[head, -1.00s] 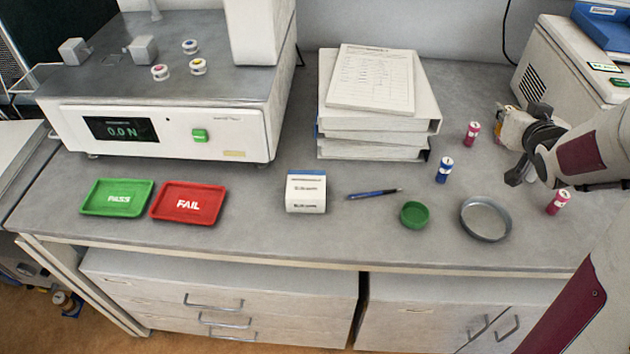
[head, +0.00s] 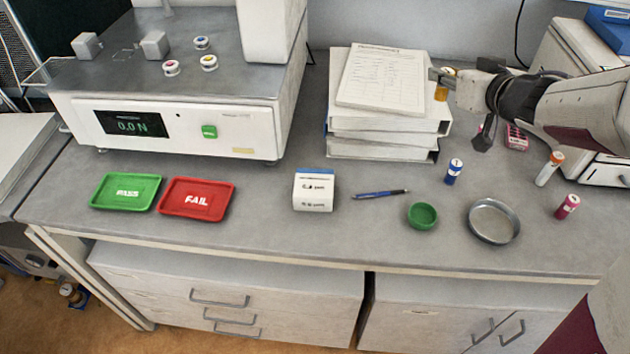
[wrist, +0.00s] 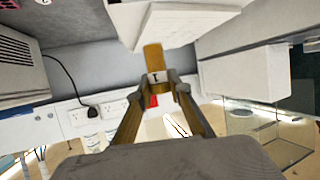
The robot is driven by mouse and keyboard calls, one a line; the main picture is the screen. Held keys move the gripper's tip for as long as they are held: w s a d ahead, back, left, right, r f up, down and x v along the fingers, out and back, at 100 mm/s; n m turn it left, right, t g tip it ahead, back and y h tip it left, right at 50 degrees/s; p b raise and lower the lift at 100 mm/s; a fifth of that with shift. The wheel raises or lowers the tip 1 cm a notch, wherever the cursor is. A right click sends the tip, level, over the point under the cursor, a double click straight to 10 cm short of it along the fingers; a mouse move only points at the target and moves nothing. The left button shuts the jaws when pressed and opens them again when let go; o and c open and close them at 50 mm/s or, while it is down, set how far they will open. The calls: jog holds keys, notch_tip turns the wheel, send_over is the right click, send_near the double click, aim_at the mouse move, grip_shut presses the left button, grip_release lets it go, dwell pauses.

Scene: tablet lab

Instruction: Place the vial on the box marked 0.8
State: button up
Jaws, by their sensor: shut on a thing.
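My gripper (head: 440,80) is shut on an amber vial (head: 442,91) in the head view, held up beside the right edge of the stacked binders. In the wrist view the amber vial (wrist: 153,58) is between the fingertips, with a light label mark at its near end. A small white box with a blue top (head: 314,190) stands at the front middle of the bench, well left of and nearer than the gripper. Its print is too blurred to read surely.
White binders (head: 385,125) with papers on top are stacked close to the gripper. A blue vial (head: 453,171), orange-capped vial (head: 549,168), pink vial (head: 567,206), green cup (head: 422,215), metal dish (head: 494,238) and pen (head: 380,194) stand or lie right of the white box.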

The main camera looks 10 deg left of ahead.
jog(key=s+a+n+g+y, duration=0.3)
jog(key=s+a+n+y, duration=0.1)
jog(key=a, duration=1)
jog(key=n+g+y, duration=0.3)
jog(key=n, duration=0.1)
send_over(314, 183)
notch_tip(314, 183, down, 5)
jog(key=shift+f, duration=0.55)
jog(key=shift+f, duration=3.15)
jog(key=shift+f, duration=1.85)
jog(key=shift+f, duration=0.15)
